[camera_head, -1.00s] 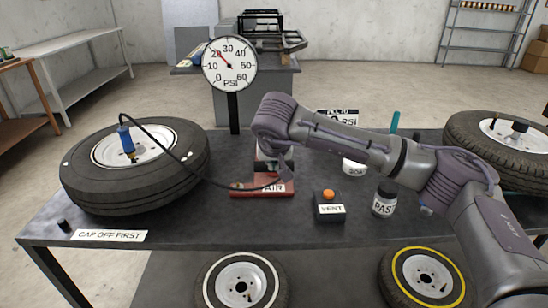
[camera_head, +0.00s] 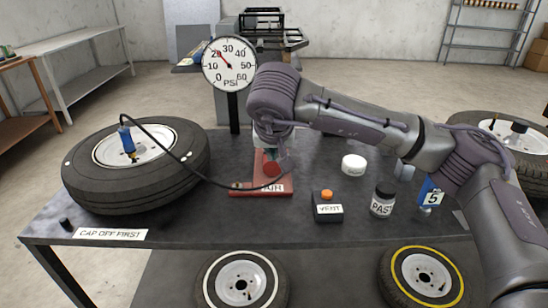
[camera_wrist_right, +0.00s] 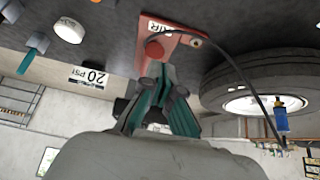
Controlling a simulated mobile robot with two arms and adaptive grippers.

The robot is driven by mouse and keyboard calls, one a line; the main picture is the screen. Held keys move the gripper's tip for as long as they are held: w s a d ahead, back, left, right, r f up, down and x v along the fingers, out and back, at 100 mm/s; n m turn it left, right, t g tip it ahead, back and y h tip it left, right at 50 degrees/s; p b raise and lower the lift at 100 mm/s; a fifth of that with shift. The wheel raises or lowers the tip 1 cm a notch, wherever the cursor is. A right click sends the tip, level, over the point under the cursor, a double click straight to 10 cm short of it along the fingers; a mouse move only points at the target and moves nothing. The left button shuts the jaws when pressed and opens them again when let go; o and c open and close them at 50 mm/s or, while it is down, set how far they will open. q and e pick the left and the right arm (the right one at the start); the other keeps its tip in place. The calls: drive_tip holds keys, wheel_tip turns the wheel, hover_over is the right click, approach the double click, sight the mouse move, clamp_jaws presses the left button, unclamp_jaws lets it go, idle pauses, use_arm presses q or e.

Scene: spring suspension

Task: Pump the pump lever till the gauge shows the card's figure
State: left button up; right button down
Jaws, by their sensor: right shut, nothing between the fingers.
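The pump is a red base (camera_head: 247,189) with an AIR label, on the table in the head view. My left gripper is not in view.
A hose runs from the pump to the blue chuck (camera_head: 127,139) on the left tire (camera_head: 100,190). A vent box (camera_head: 328,212) with an orange button stands right of the pump, beside a paste jar (camera_head: 383,200) and a white tub (camera_head: 353,165).

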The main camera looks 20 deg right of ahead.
drive_tip(key=s+r, duration=0.1)
drive_tip(key=s+a+r, duration=0.1)
drive_tip(key=s, duration=0.1)
drive_tip(key=shift+s+r, duration=0.15)
drive_tip(key=shift+r, duration=0.1)
idle(1.3)
